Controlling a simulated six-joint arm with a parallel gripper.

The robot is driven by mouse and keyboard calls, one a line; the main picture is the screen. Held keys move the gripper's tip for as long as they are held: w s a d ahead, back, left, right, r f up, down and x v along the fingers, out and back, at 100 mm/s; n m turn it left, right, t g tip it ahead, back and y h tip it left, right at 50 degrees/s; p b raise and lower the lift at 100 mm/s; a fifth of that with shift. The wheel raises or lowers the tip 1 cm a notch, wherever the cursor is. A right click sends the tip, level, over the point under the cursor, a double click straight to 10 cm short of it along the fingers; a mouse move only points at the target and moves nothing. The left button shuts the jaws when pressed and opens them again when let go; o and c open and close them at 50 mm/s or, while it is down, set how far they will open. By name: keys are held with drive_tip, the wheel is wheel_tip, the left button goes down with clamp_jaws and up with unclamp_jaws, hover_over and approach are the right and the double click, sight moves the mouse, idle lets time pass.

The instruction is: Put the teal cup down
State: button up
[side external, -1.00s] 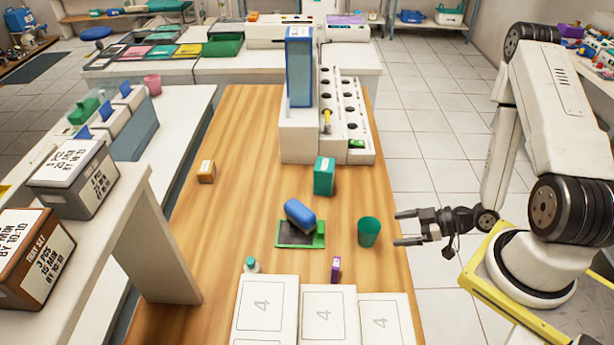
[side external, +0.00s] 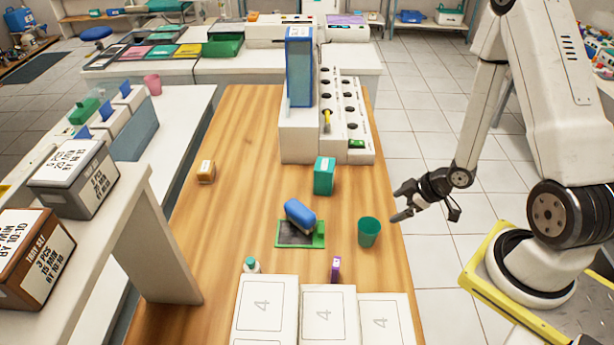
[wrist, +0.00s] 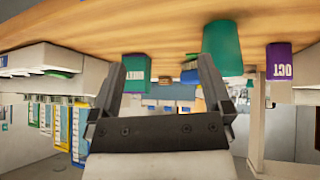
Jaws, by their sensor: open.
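The teal cup (side external: 369,233) stands upright on the wooden table near its right edge. My gripper (side external: 400,205) is open and empty, just to the right of the cup and raised, apart from it. In the wrist view, which looks upside down, the cup (wrist: 222,48) appears near the fingertip on the right, outside the space between the open fingers (wrist: 162,75).
A green tray (side external: 320,240) with a blue rounded object (side external: 300,214) lies left of the cup. A teal box (side external: 324,176) stands behind, and a small purple box (side external: 336,269) in front. White numbered panels (side external: 324,318) line the front.

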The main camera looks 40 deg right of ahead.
wheel_tip(320, 180, up, 9)
drive_tip(key=w+a+m+g+h, duration=0.2)
drive_tip(key=w+m+h, duration=0.1)
drive_tip(key=s+a+r+m+g, duration=0.2)
drive_tip(key=s+a+r+m, duration=0.1)
drive_tip(key=a+r, duration=0.3)
drive_tip(key=shift+a+r, duration=0.35)
drive_tip(key=shift+a, duration=0.6)
drive_tip(key=shift+f+m, duration=0.15)
drive_tip(key=shift+m, duration=0.15)
wheel_tip(320, 180, down, 12)
drive_tip(key=w+d+m+g+y, duration=0.1)
drive_tip(key=w+m+g, duration=0.1)
drive_tip(key=m, duration=0.9)
drive_tip(key=shift+g+y, duration=0.3)
drive_tip(key=shift+g, duration=0.4)
drive_tip(key=shift+w, duration=0.1)
